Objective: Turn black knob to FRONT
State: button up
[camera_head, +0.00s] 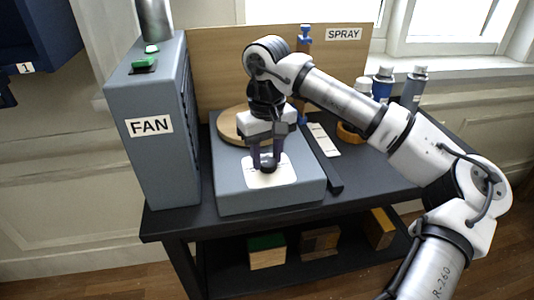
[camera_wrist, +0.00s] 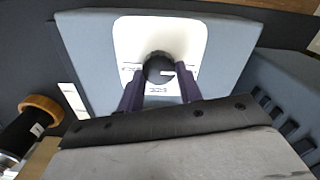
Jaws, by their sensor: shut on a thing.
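The black knob (camera_head: 268,165) sits on a white plate (camera_head: 285,178) on the sloping front of a grey box (camera_head: 233,195). My gripper (camera_head: 266,160) reaches down from above with its purple fingers on either side of the knob, shut on it. In the wrist view the round knob (camera_wrist: 159,68) shows between the two fingertips (camera_wrist: 160,82), with a pale pointer line on its right side. Small labels are printed on the white plate (camera_wrist: 190,35), too small to read. The fingers and wrist hide part of the knob.
A grey FAN cabinet (camera_head: 160,160) with a green button (camera_head: 143,65) stands close on the left. A wooden disc (camera_head: 231,126) lies behind my gripper. Spray cans (camera_head: 382,84) stand at the back right under a SPRAY sign (camera_head: 343,34). Wooden blocks (camera_head: 267,254) lie on the lower shelf.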

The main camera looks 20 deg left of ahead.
aim_at(267, 160)
dwell(0.3)
jog(key=o, duration=1)
jog(key=shift+r, duration=0.1)
notch_tip(267, 160, up, 14)
jog(key=shift+f, duration=0.2)
